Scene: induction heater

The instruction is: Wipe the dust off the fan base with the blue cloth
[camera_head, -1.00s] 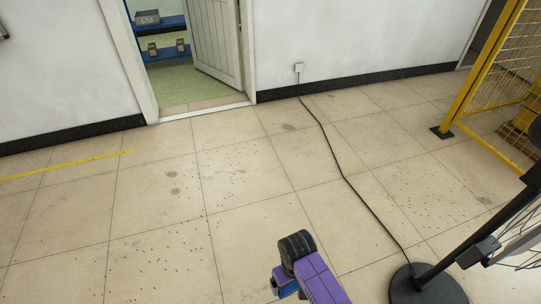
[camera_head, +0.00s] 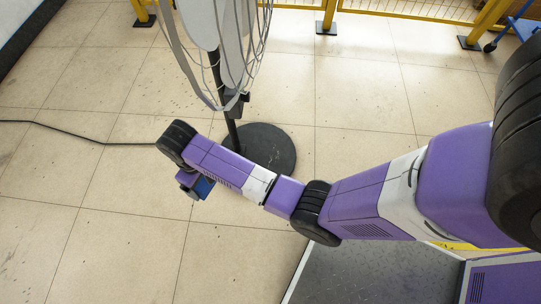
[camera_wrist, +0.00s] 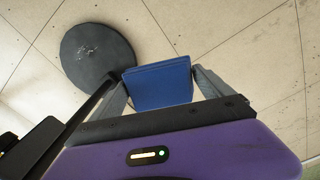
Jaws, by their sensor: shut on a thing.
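The fan base (camera_head: 278,148) is a round black disc on the floor, partly behind my arm in the head view. In the wrist view the fan base (camera_wrist: 112,62) is at the upper left, with a pale dusty patch on its top. The blue cloth (camera_wrist: 158,88) is a folded block between the fingers of my gripper (camera_wrist: 160,82), which is shut on it. The cloth appears beside the base in the wrist picture, apart from the dusty patch. In the head view, a small blue part (camera_head: 203,187) shows under my wrist; the fingers are hidden there.
The fan's wire cage (camera_head: 215,40) and pole rise close to my arm. A black cord (camera_head: 70,134) runs left across the tiles. A yellow fence (camera_head: 400,14) stands at the back. The tiled floor at lower left is clear.

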